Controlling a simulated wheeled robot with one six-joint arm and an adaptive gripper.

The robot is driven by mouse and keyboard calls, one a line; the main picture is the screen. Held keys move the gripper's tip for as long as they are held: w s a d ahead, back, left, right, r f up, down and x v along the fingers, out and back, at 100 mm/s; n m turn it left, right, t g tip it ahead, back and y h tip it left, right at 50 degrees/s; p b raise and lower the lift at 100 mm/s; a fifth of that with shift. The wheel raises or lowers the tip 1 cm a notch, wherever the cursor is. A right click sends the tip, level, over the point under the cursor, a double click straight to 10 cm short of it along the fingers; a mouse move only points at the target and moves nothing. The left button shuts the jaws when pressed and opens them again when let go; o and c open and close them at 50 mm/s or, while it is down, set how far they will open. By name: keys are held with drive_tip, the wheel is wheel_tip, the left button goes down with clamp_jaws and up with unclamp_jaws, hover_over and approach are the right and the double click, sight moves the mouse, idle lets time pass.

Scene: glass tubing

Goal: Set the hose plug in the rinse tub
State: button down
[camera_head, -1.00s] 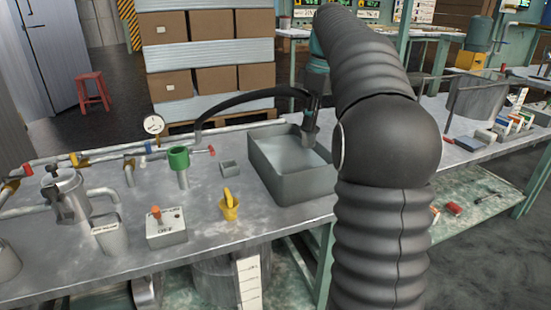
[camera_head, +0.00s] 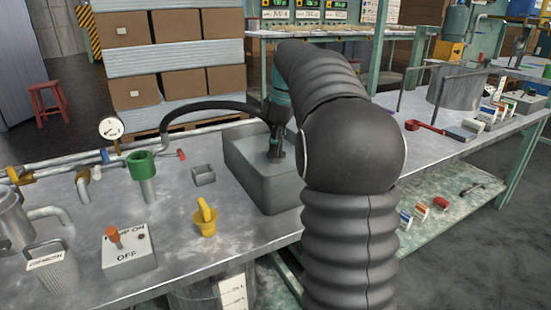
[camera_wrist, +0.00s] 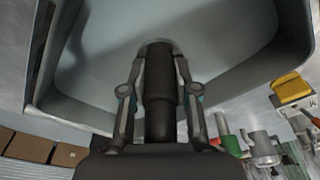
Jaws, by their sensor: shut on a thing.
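The rinse tub (camera_head: 262,190) is a grey rectangular tub on the metal bench. My gripper (camera_head: 276,148) is over its far right part, pointing down. My gripper is shut on the hose plug, a dark stepped cylinder, which shows between the fingers in the wrist view (camera_wrist: 160,100). The plug's tip is over or in the tub's pale interior (camera_wrist: 110,60); I cannot tell whether it touches the bottom. A black hose (camera_head: 205,105) arcs from the bench pipes to my gripper. My arm hides part of the tub's right side.
Left of the tub stand a small grey open block (camera_head: 203,176), a yellow fitting (camera_head: 205,220), a green-topped pipe (camera_head: 143,165) and a switch box (camera_head: 128,262). A gauge (camera_head: 111,129) stands behind. A red ladle (camera_head: 425,127) lies to the right. Boxes are stacked behind the bench.

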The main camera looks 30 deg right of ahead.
sight(283, 155)
drive_tip(key=shift+f+b, duration=0.3)
drive_tip(key=shift+f, duration=1.25)
drive_tip(key=shift+f, duration=0.15)
drive_tip(key=c, duration=0.9)
unclamp_jaws()
drive_tip(key=shift+o, duration=0.2)
wheel_tip(283, 155, up, 12)
drive_tip(key=s+d+p, duration=0.1)
drive_tip(key=p, duration=0.2)
drive_tip(key=shift+s+d, duration=0.15)
